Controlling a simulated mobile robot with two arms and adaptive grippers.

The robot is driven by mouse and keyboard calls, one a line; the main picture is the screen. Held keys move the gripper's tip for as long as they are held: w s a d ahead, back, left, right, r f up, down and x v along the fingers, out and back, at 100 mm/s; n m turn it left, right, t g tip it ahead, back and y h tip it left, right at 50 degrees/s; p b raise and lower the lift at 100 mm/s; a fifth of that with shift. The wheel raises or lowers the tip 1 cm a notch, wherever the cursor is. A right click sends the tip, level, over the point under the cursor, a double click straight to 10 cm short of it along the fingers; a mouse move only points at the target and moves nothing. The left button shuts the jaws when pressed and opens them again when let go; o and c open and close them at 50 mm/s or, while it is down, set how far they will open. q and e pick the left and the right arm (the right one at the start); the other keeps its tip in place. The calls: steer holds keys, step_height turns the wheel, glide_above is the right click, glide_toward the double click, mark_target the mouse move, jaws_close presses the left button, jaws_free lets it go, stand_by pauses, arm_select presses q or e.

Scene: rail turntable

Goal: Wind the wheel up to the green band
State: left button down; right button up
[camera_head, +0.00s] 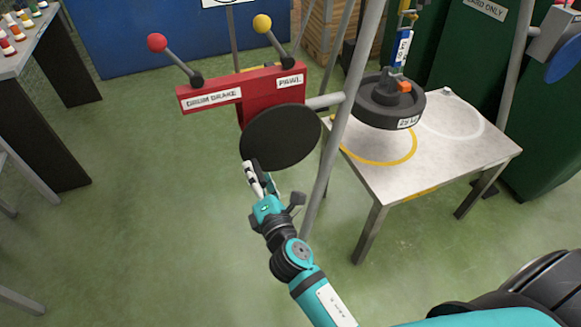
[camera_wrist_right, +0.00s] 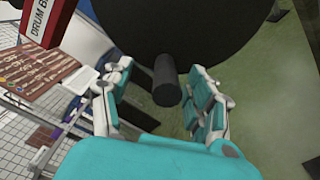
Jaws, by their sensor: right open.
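The wheel is a plain dark disc (camera_head: 281,137) below a red housing (camera_head: 257,92) in the head view. It also fills the top of the right wrist view (camera_wrist_right: 205,25). A short dark cylindrical handle (camera_wrist_right: 166,84) sticks out from its face. My right gripper (camera_head: 259,180) is at the disc's lower left edge. In the right wrist view its open fingers (camera_wrist_right: 163,92) stand on either side of the handle, with gaps visible and no clear contact. The handle is hidden in the head view. I cannot make out a green band. My left gripper is out of view.
Drum brake (camera_head: 157,43) and pawl (camera_head: 262,24) levers stick up from the housing. A grey post stands just right of the wheel. A dark weight (camera_head: 390,100) hangs over a ringed table (camera_head: 462,161). A bench (camera_head: 23,52) stands left; floor between is clear.

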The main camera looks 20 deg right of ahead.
steer(key=shift+s+d, duration=0.1)
steer(key=shift+s, duration=1.3)
arm_select(q)
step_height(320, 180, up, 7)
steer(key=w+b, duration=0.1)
steer(key=b, duration=0.1)
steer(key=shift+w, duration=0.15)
arm_select(e)
steer(key=shift+s, duration=2.65)
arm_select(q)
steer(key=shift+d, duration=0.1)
